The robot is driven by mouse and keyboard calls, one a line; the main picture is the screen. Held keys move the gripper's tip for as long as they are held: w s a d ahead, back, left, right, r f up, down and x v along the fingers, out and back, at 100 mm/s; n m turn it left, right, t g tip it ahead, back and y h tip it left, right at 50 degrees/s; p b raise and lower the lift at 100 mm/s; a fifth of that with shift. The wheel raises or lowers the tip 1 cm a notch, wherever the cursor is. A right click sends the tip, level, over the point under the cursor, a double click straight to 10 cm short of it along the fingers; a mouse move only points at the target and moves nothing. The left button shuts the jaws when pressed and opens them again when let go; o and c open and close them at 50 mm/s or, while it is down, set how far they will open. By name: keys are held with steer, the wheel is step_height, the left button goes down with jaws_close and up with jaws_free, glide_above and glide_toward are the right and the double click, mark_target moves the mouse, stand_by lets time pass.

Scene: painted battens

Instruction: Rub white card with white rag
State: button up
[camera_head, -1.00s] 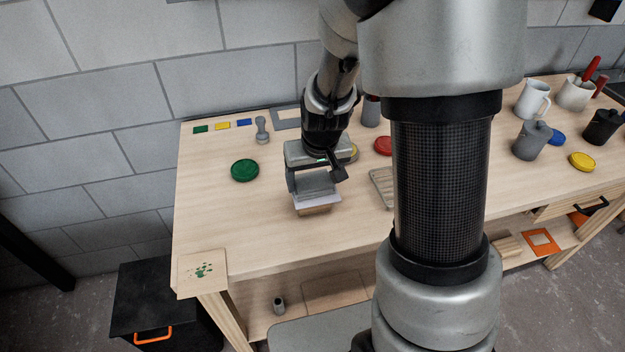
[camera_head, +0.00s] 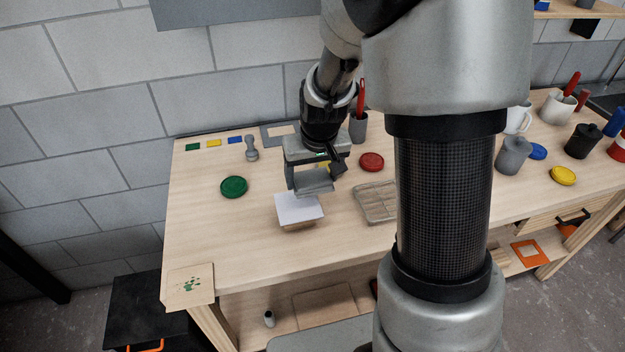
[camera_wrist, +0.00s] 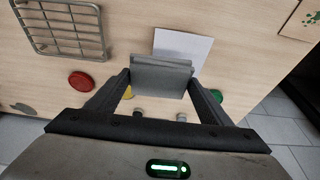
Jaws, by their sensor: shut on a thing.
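The white card (camera_head: 298,207) lies flat on a low wooden block on the bench. In the wrist view the card (camera_wrist: 184,47) is just beyond the held piece and is partly covered by it. My gripper (camera_head: 313,186) is shut on a folded slab, which I take for the rag (camera_head: 314,179); it looks grey rather than white. The rag spans the jaws in the wrist view (camera_wrist: 160,78). It hangs behind the card in the head view and appears raised clear of it. No mark is visible on the card.
A green disc (camera_head: 233,186) lies left of the gripper and a red disc (camera_head: 371,162) behind right. A wire rack (camera_head: 376,203) lies right of the card. A green-spotted board (camera_head: 190,284) sits at the front left corner. The bench between is clear.

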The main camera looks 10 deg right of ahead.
steer(key=shift+r+p, duration=0.55)
steer(key=shift+r, duration=0.6)
steer(key=shift+f, duration=0.1)
